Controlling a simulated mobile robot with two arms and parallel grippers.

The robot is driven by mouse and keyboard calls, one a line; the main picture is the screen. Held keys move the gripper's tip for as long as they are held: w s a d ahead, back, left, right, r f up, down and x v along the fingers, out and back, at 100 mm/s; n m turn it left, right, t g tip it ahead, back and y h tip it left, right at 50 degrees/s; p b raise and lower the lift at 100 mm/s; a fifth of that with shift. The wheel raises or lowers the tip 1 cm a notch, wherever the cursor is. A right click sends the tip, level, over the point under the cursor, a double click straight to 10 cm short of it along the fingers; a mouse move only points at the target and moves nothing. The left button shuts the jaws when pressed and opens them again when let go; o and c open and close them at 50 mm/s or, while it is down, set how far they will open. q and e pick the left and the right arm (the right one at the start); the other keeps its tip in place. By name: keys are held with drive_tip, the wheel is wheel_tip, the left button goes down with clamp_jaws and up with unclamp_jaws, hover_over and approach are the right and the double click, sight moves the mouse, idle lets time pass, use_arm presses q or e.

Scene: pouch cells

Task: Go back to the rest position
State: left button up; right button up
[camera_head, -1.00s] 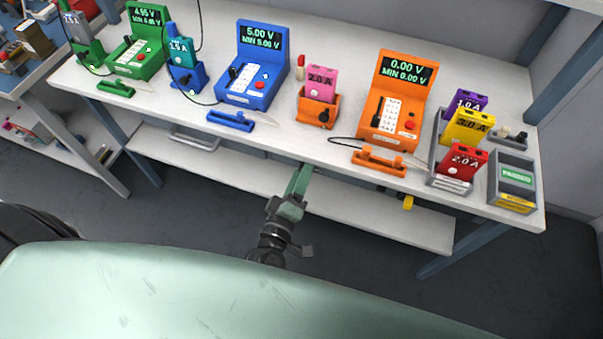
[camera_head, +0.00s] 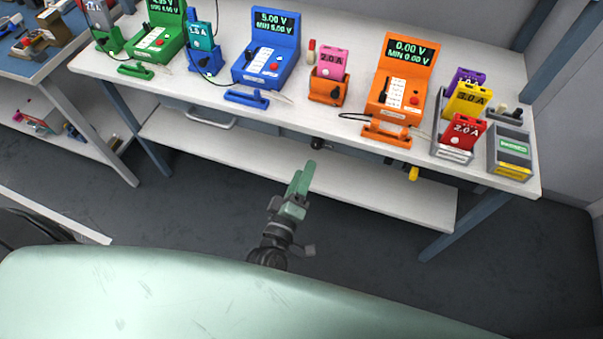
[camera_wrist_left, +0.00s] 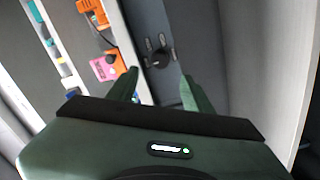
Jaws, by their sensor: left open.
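My left gripper (camera_head: 302,178) is open and empty in the head view, over the floor in front of the white bench (camera_head: 330,128) and apart from it. In the left wrist view its two fingers (camera_wrist_left: 159,76) stand apart with nothing between them. My right gripper is not in view. The pouch cells stay on the bench: a teal one (camera_head: 200,35), a pink one (camera_head: 333,63), a purple one (camera_head: 470,76), a yellow one (camera_head: 467,100) and a red one (camera_head: 463,132).
Green (camera_head: 155,38), blue (camera_head: 266,60) and orange (camera_head: 400,85) testers stand on the bench. A grey tray (camera_head: 511,150) is at its right end. A lower shelf (camera_head: 300,175) runs under it. A blue-topped table (camera_head: 38,62) is at left. The floor (camera_head: 210,215) before the bench looks clear.

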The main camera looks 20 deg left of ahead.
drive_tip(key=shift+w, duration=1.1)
